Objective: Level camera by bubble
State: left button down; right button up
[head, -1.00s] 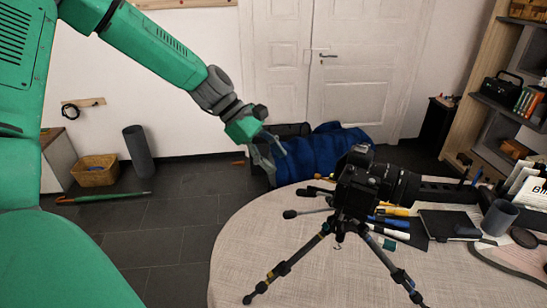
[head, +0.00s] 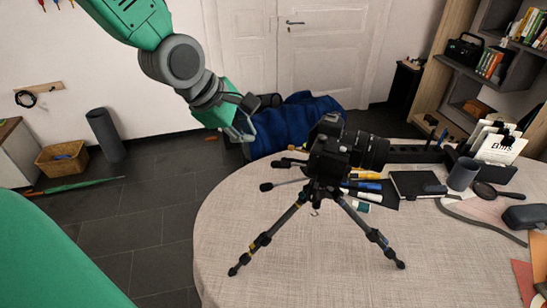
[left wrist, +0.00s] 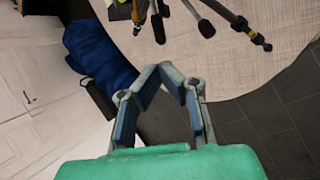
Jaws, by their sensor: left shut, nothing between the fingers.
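A black camera (head: 328,150) with a long lens pointing right sits on a small tripod (head: 318,192) on the round table. Handles with black knobs (head: 267,187) stick out to the left of the tripod head. The bubble level is too small to make out. My left gripper (head: 243,133) is left of the camera, off the table's far left edge, apart from the tripod. In the left wrist view its fingertips (left wrist: 165,70) meet with nothing between them. Tripod legs and knobs (left wrist: 206,28) show at the top of that view. My right gripper is out of view.
The round table (head: 240,220) has clear cloth at its front and left. Markers (head: 366,186), a black notebook (head: 415,184), a grey cup (head: 463,174) and a magnifying glass (head: 485,190) lie right of the tripod. A blue bundle (head: 290,122) is behind the table.

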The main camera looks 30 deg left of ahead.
aim_at(277, 164)
pick_arm(q)
jog(key=b+x, duration=0.1)
jog(key=x, duration=1.2)
jog(key=shift+a+f, duration=0.1)
jog(key=shift+f, duration=0.05)
jog(key=shift+w+f, duration=0.1)
jog(key=shift+f, duration=0.05)
jog(key=shift+w+f, duration=0.15)
jog(key=shift+f, duration=0.3)
